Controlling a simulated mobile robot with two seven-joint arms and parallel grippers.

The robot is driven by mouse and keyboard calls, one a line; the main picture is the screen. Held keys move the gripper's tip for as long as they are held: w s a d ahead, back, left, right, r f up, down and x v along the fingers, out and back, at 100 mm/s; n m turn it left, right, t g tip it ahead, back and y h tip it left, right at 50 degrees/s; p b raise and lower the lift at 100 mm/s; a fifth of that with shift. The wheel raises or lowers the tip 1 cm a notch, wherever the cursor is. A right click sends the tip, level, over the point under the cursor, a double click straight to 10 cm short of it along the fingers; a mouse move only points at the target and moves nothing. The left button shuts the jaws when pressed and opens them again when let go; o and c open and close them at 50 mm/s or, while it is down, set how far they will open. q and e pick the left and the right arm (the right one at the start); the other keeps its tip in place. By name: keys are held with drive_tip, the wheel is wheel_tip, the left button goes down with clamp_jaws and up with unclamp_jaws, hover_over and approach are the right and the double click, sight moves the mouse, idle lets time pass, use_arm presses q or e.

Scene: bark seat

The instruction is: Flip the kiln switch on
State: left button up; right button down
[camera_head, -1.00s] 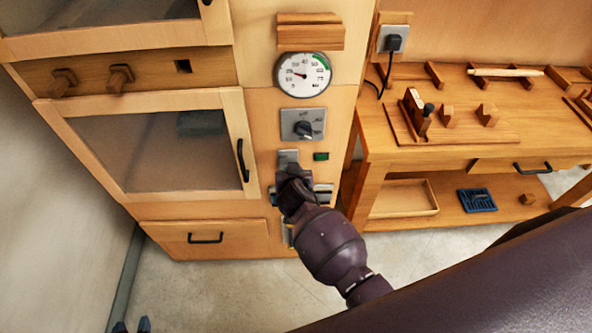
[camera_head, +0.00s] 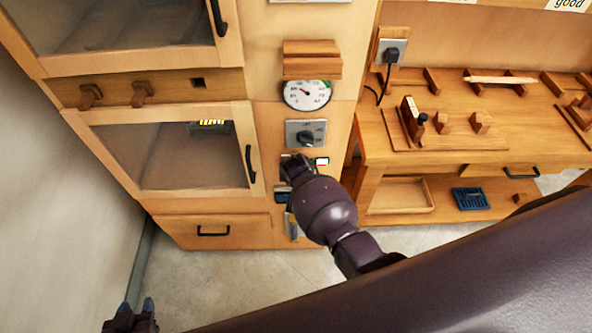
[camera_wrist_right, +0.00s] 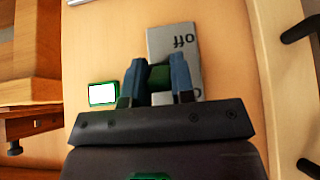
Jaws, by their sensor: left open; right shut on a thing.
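The kiln switch plate (camera_wrist_right: 168,40) is a grey metal plate, reading "off" upside down in the right wrist view, with a second label partly covered. My right gripper (camera_wrist_right: 157,72) is shut on the dark green switch lever (camera_wrist_right: 158,80), between its blue fingers. In the head view my right gripper (camera_head: 290,168) hides most of the switch. Beside it the indicator lamp (camera_head: 321,161) is lit white in a green frame; it also shows in the right wrist view (camera_wrist_right: 103,94). My left gripper (camera_head: 136,308) is open and empty at the lower left.
A knob (camera_head: 306,138) and a dial (camera_head: 307,95) are above the switch. A workbench (camera_head: 440,150) with wooden pieces stands at the right. The floor below the cabinet is clear.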

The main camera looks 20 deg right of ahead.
use_arm(q)
drive_tip(key=shift+r, duration=0.1)
idle(0.3)
use_arm(e)
drive_tip(key=c, duration=1)
unclamp_jaws()
use_arm(q)
drive_tip(key=shift+w, duration=0.1)
use_arm(e)
drive_tip(key=shift+o, duration=0.2)
drive_tip(key=shift+r, duration=0.2)
